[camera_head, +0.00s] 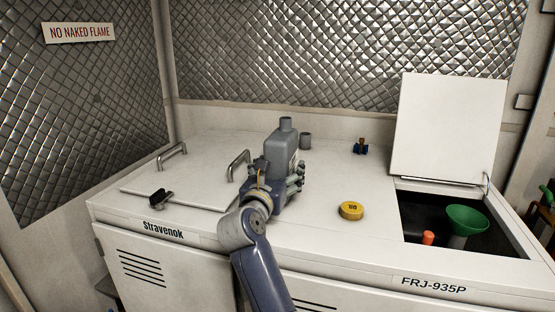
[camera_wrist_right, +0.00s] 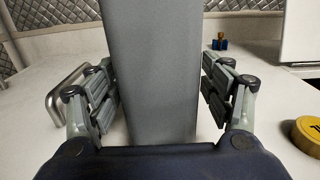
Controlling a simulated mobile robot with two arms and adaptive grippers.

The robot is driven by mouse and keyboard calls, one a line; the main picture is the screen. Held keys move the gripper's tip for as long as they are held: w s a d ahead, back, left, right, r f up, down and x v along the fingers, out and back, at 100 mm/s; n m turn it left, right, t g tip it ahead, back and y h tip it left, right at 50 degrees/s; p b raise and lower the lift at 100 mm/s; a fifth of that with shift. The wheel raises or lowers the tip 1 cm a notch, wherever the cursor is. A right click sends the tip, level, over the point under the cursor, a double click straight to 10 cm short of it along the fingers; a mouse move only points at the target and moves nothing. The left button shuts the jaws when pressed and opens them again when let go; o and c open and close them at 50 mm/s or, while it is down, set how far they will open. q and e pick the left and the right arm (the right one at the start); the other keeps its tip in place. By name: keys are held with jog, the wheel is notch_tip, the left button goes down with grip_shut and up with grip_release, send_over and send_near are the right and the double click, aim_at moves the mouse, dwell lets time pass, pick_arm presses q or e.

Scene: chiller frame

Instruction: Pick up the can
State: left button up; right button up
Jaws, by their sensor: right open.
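The can (camera_head: 280,148) is a grey canister with a narrow neck, standing upright on the white chiller top. My right gripper (camera_head: 278,178) is at its near side, and its arm hides the can's lower part in the head view. In the right wrist view, the can (camera_wrist_right: 150,70) fills the space between the open fingers of the right gripper (camera_wrist_right: 158,80). The fingers lie on either side of it, with a visible gap on the right; on the left the gap is small. My left gripper is not in view.
A yellow cap (camera_head: 351,210) lies to the right on the chiller top (camera_head: 330,180). At right, an open hatch (camera_head: 448,130) exposes a bay with a green funnel (camera_head: 467,219). Metal handles (camera_head: 172,155) rise at left.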

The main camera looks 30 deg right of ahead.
aim_at(284, 127)
jog(key=shift+w+d+f, duration=0.25)
jog(key=shift+w+d, duration=0.1)
jog(key=shift+w, duration=0.15)
jog(key=shift+w+d+f, duration=0.2)
jog(key=shift+w+d, duration=0.15)
jog(key=shift+w, duration=0.15)
jog(key=shift+s+d, duration=0.1)
jog(key=shift+d, duration=0.05)
jog(key=shift+s+r, duration=0.25)
jog(key=shift+s, duration=0.05)
jog(key=shift+s+r, duration=0.15)
jog(key=shift+s, duration=0.1)
jog(key=c, duration=0.3)
jog(key=shift+a, duration=0.25)
jog(key=c, duration=0.5)
jog(key=shift+w, duration=0.15)
jog(key=c, duration=0.8)
jog(key=shift+c, duration=0.7)
jog(key=shift+r, duration=0.4)
notch_tip(284, 127, up, 8)
jog(key=shift+r, duration=0.2)
jog(key=shift+w+d+r, duration=0.1)
jog(key=shift+r, duration=0.2)
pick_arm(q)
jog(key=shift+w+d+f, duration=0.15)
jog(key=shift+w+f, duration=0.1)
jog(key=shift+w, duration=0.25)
